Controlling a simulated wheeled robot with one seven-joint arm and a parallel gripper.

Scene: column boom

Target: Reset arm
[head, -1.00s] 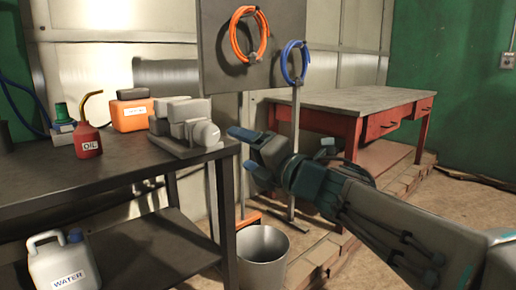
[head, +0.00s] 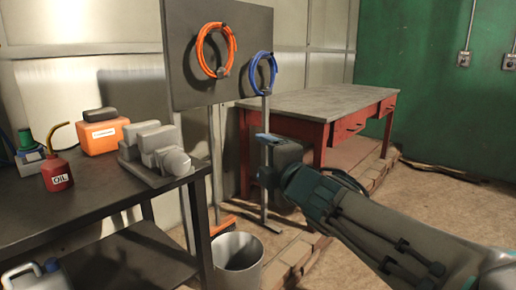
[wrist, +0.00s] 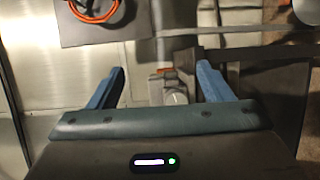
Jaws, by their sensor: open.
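My gripper (head: 266,156) is at the end of my outstretched arm, right of the dark workbench (head: 100,205) in the head view. In the wrist view its two blue fingers stand wide apart, and my gripper (wrist: 160,75) has nothing between its fingers. Beyond the fingers, the wrist view shows the grey machine (wrist: 174,97) from the bench, some way off. In the head view the grey machine (head: 158,150) sits on the bench's right end, apart from my gripper. One finger is hard to make out in the head view.
A board (head: 182,60) with orange (head: 203,50) and blue (head: 250,72) hose coils stands behind my gripper. A red table (head: 318,128) is at the back. A metal bucket (head: 236,262) is on the floor. An oil can (head: 57,174) and orange container (head: 98,135) are on the bench.

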